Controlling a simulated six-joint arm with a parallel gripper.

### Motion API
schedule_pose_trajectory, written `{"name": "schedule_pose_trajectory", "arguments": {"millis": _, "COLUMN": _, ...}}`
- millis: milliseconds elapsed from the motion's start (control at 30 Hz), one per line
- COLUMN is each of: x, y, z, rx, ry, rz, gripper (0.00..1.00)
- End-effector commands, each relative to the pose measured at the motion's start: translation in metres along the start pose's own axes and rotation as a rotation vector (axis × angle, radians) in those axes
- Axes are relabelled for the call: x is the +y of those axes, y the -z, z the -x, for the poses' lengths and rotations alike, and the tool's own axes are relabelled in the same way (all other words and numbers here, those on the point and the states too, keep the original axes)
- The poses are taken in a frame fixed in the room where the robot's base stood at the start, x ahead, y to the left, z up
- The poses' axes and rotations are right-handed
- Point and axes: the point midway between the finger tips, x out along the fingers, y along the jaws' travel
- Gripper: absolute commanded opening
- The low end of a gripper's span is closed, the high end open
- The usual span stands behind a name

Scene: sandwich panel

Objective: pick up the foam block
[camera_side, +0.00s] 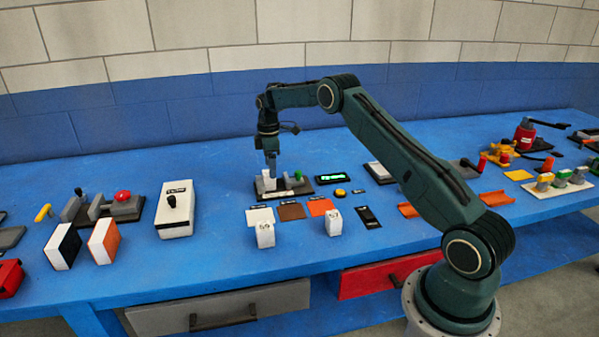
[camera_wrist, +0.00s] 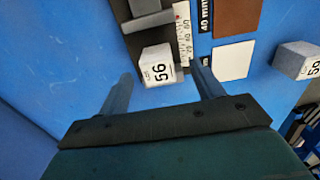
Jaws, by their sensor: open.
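A pale block marked 56 (camera_wrist: 157,63) stands at the left end of a dark measuring fixture (camera_side: 297,190), beside a ruled scale (camera_wrist: 183,30). In the side view, the block (camera_side: 267,180) is partly hidden by my gripper (camera_side: 271,168), which points down right over it. In the wrist view, my gripper's fingers (camera_wrist: 165,76) are apart, one on each side of the block, with visible gaps. I cannot tell contact or exact height. Two similar pale blocks stand in front: one (camera_side: 265,236), also in the wrist view (camera_wrist: 297,61), and another (camera_side: 332,223). No label reads "foam".
White (camera_side: 261,217), brown (camera_side: 291,211) and orange (camera_side: 320,207) swatches lie in front of the fixture. A small green display (camera_side: 332,177) stands right of it. A white joystick box (camera_side: 177,212) is to the left. The blue table is clear between these.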

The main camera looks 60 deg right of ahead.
Motion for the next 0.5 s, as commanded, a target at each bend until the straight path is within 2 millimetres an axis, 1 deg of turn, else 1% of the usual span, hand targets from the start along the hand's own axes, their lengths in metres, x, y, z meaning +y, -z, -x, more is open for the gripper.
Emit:
{"name": "schedule_pose_trajectory", "arguments": {"millis": 300, "x": 0.004, "y": 0.001, "z": -0.034, "rx": -0.001, "ry": 0.002, "rz": 0.0, "gripper": 0.66}}
{"name": "schedule_pose_trajectory", "arguments": {"millis": 400, "x": 0.004, "y": 0.001, "z": -0.043, "rx": 0.0, "ry": 0.002, "rz": 0.0, "gripper": 0.66}}
{"name": "schedule_pose_trajectory", "arguments": {"millis": 500, "x": 0.004, "y": 0.001, "z": -0.047, "rx": 0.0, "ry": 0.001, "rz": -0.001, "gripper": 0.66}}
